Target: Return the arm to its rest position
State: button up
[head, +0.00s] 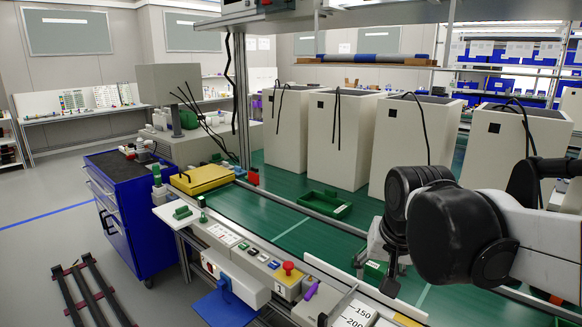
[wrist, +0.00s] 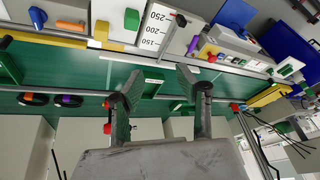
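My arm (head: 540,240), white with black joint covers, reaches in from the right in the head view, above the green work surface (head: 285,228). In the head view my gripper is mostly hidden behind the arm, so its fingers are not clear there. In the wrist view, my gripper (wrist: 158,76) has its two dark fingers well apart, with nothing held between them. A green tray (wrist: 151,84) shows beyond and between the fingers, apart from them.
Several tall pale cabinets (head: 338,138) stand in a row behind the green surface. A small green tray (head: 324,203) and a yellow case (head: 201,179) lie on it. A red button box (head: 288,277) is at the front edge. A blue tool cart (head: 130,210) stands left. Mid-surface is mostly clear.

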jog(key=s+d+f+n+t, duration=0.2)
jog(key=s+d+f, duration=0.1)
jog(key=s, duration=0.9)
jog(key=shift+s+d+f+t, duration=0.15)
jog(key=shift+s+t, duration=0.1)
jog(key=shift+t, duration=0.05)
